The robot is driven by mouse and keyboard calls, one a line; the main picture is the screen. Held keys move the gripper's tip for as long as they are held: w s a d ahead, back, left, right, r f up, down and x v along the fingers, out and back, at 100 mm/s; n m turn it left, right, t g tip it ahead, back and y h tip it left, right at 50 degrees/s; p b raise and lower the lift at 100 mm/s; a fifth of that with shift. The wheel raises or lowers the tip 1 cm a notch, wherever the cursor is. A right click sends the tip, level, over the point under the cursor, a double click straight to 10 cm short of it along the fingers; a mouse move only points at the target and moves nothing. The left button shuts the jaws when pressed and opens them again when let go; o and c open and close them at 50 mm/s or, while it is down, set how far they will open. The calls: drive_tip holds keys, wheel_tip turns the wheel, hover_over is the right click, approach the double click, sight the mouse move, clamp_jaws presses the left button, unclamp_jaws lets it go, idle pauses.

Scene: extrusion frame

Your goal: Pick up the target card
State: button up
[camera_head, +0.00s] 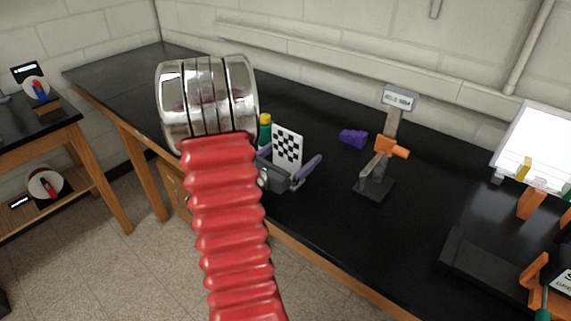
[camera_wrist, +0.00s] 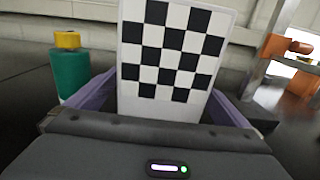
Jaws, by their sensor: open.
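The target card (camera_head: 287,146) is a white upright card with a black-and-white checker pattern, above the black bench near its front edge. My gripper (camera_head: 288,164) has purple fingers, spread apart, one on each side of the card. In the wrist view the fingers (camera_wrist: 165,108) flank the card with gaps showing at both sides. The card's lower edge is hidden behind my gripper's dark body, so what it stands on cannot be seen.
A green bottle with a yellow cap (camera_wrist: 68,68) stands just left of the card. A purple block (camera_head: 353,138) lies behind and to the right. A grey post stand with an orange clamp (camera_head: 376,170) is farther right. Bare bench lies between.

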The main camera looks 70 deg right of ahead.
drive_tip(key=shift+c, duration=0.5)
drive_tip(key=c, duration=1.2)
drive_tip(key=shift+r, duration=0.15)
drive_tip(key=shift+r, duration=4.9)
